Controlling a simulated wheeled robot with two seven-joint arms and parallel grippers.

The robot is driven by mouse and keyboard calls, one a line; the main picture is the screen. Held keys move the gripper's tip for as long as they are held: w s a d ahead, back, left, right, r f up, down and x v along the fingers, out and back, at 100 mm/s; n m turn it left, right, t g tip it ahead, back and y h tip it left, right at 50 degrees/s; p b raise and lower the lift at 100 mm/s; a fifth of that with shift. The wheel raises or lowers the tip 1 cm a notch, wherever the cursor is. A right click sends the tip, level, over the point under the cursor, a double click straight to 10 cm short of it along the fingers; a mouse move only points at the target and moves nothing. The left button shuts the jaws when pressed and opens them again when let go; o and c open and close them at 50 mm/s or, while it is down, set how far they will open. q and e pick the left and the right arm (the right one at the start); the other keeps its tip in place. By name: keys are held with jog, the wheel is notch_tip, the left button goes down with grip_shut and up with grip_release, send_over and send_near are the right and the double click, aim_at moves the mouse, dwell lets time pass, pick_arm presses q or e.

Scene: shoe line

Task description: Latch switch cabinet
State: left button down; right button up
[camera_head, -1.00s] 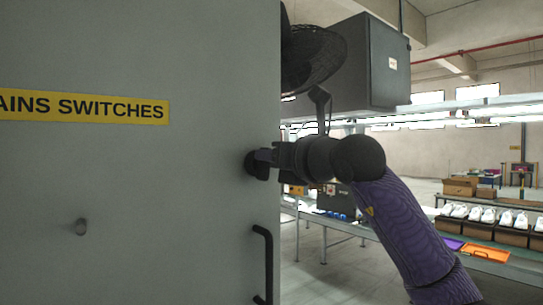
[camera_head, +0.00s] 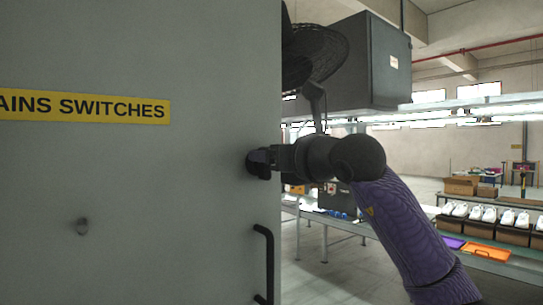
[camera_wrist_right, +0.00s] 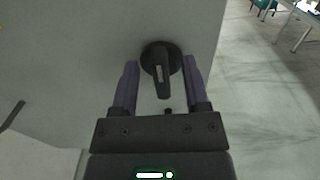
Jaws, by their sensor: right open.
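The switch cabinet door (camera_head: 150,200) is a large grey panel filling the left half of the head view, with a yellow "MAINS SWITCHES" label (camera_head: 85,106), partly cut off. A black latch knob (camera_head: 254,163) sits near its right edge; in the right wrist view the latch (camera_wrist_right: 161,66) is a round base with a narrow handle pointing toward the gripper. My right gripper (camera_head: 265,160) is at the latch in the head view. In the right wrist view the right gripper (camera_wrist_right: 161,88) is open, its fingers on either side of the handle, with gaps visible. My left gripper is out of view.
A black bar handle (camera_head: 264,262) is on the door below the latch. Behind at right are a dark box (camera_head: 372,62), a fan (camera_head: 315,55) and a bench with white shoes (camera_head: 490,215). Floor lies open beyond the door's edge.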

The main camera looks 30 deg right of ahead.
jog(key=s+b, duration=0.3)
jog(key=s, duration=0.7)
jog(key=shift+d, duration=0.4)
